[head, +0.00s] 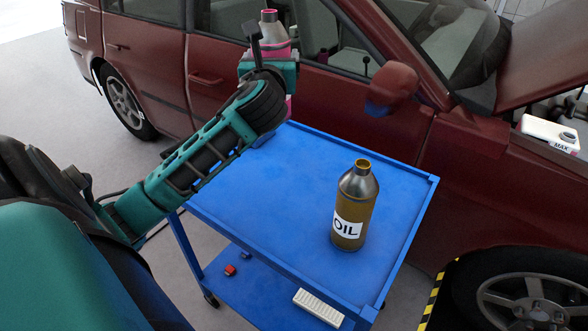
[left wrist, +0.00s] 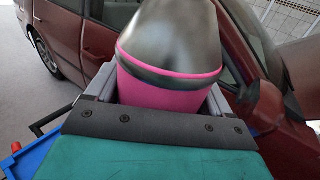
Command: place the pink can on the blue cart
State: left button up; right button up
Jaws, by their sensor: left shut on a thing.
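The pink can (head: 273,34) has a grey metal top and is held upright by my left gripper (head: 268,66). It is up above the far left end of the blue cart (head: 276,192), in front of the red car. In the left wrist view the pink can (left wrist: 170,85) fills the space between the fingers of my left gripper (left wrist: 158,98), which is shut on it. The can's lower part is mostly hidden by the gripper in the head view. My right gripper is not in view.
A brown oil bottle (head: 354,207) stands on the right part of the cart's top. The cart's left and middle top is clear. The red car (head: 400,130) stands close behind the cart. A white box-like item (head: 318,307) and a small red item (head: 230,270) lie on the lower shelf.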

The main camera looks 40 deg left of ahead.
pick_arm(q)
notch_tip(320, 180, down, 20)
jog(key=b, duration=0.6)
jog(key=shift+w, duration=0.1)
jog(key=o, duration=1.5)
jog(key=shift+f+b, duration=0.1)
jog(key=shift+b, duration=0.2)
jog(key=v, duration=1.2)
jog(key=shift+r+p, duration=0.2)
jog(key=shift+p, duration=0.2)
